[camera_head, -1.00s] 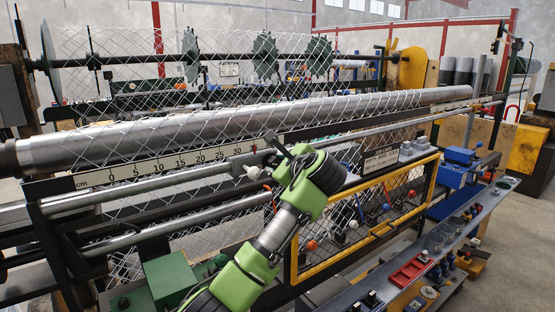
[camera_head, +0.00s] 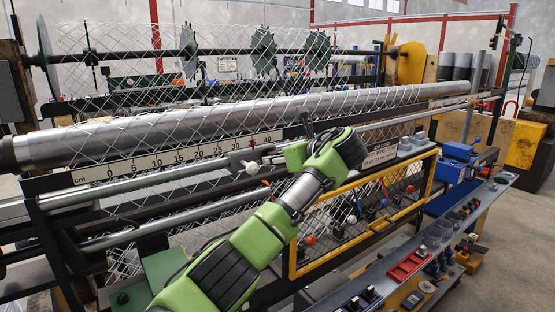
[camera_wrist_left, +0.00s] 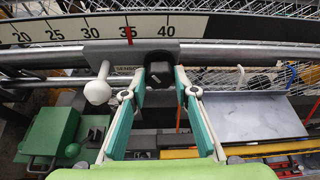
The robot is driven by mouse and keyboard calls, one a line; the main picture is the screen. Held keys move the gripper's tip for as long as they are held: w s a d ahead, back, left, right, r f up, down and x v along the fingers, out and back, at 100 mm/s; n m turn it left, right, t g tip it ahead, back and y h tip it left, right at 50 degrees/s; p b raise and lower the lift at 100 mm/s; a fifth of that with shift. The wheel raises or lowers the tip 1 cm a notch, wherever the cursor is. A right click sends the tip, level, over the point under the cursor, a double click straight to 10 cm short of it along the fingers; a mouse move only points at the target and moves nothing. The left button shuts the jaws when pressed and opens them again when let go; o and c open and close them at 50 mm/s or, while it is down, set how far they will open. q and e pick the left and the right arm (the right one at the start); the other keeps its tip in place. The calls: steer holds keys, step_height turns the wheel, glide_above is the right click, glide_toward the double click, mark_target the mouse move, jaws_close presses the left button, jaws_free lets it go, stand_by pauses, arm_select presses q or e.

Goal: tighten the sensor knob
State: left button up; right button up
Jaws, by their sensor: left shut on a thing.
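A dark blocky knob (camera_wrist_left: 159,72) with a grey face sits on the rail below the scale in the left wrist view. My left gripper (camera_wrist_left: 159,82) has its teal fingers on either side of this knob and is shut on it. In the head view my left gripper's fingers are mostly hidden by my green wrist. A white ball knob (camera_wrist_left: 97,92) on a stalk hangs from the grey sliding block (camera_wrist_left: 108,52), left of my fingers; it also shows in the head view (camera_head: 252,168). My right gripper is not in view.
The centimetre scale (camera_wrist_left: 60,30) runs above the rail, with a red mark between 30 and 40. A yellow-framed mesh guard (camera_head: 291,262) stands close beside my arm. Wire mesh and a long steel tube (camera_head: 150,131) lie behind. A parts shelf (camera_head: 345,285) is at lower right.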

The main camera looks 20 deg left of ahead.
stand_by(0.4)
arm_select(q)
steer(key=o, duration=1.1)
steer(key=shift+c, duration=0.2)
steer(key=v, duration=1.2)
steer(key=shift+w+f, duration=0.1)
